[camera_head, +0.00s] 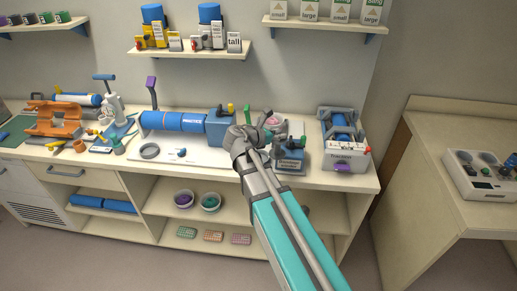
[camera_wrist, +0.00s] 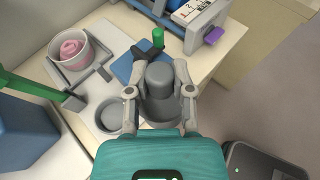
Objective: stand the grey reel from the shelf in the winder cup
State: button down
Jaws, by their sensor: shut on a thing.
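The grey reel (camera_wrist: 160,78) is between the two fingers of my gripper (camera_wrist: 160,92) in the wrist view, and the fingers are shut on it. Its narrower top points away from the camera, above a wider grey round part; I cannot tell whether that part is the reel's flange or a cup. A grey round cup (camera_wrist: 110,116) sits on the pale tray to the left of the gripper. In the head view my gripper (camera_head: 262,137) is over the right part of the bench, and my arm hides the reel there.
A white bowl (camera_wrist: 78,50) holds a pink roll. A blue plate (camera_wrist: 128,66) and a green knob (camera_wrist: 158,38) are close beyond the reel. A grey-framed blue roller machine (camera_head: 343,140) stands to the right. The large blue cylinder (camera_head: 175,120) lies to the left.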

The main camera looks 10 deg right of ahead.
jog(key=w+a+f+b, duration=0.4)
jog(key=w+f+b, duration=0.4)
jog(key=w, duration=0.3)
jog(key=shift+w+f, duration=0.15)
jog(key=shift+f, duration=0.15)
jog(key=shift+w+a+f+b, duration=0.1)
jog(key=shift+w+f+b, duration=0.1)
jog(key=shift+f+b, duration=0.85)
jog(key=shift+w+a+f+b, duration=0.1)
jog(key=shift+w+f+b, duration=0.05)
jog(key=shift+f+b, duration=0.85)
jog(key=shift+f+b, duration=0.25)
jog(key=shift+b, duration=0.05)
jog(key=c, duration=0.5)
grip_release()
